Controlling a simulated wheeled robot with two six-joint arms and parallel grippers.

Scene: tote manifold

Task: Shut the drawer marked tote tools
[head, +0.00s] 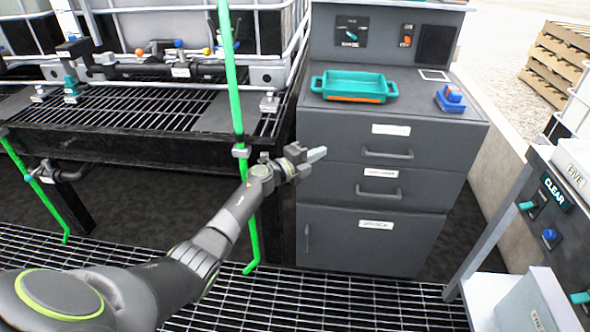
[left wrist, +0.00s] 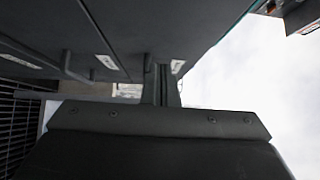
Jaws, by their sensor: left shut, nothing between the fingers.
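A dark grey cabinet (head: 330,190) stands right of centre in the head view, with an upper drawer (head: 345,138), a middle drawer (head: 330,185) and a lower door (head: 340,245). Each front has a white label too small to read, so I cannot tell which is tote tools. Both drawers look about flush with the cabinet. My left gripper (head: 317,154) is shut and empty, in front of the cabinet's left side near the upper drawer; contact cannot be told. In the left wrist view the fingers (left wrist: 161,85) show close to the labelled fronts. My right gripper is out of view.
A teal tray (head: 355,85) and a blue block-like item (head: 451,98) sit on the cabinet top. A green pole (head: 235,100) rises beside my left arm. A black grated stand (head: 120,130) is at the left. A panel with switches (head: 550,215) is at the right.

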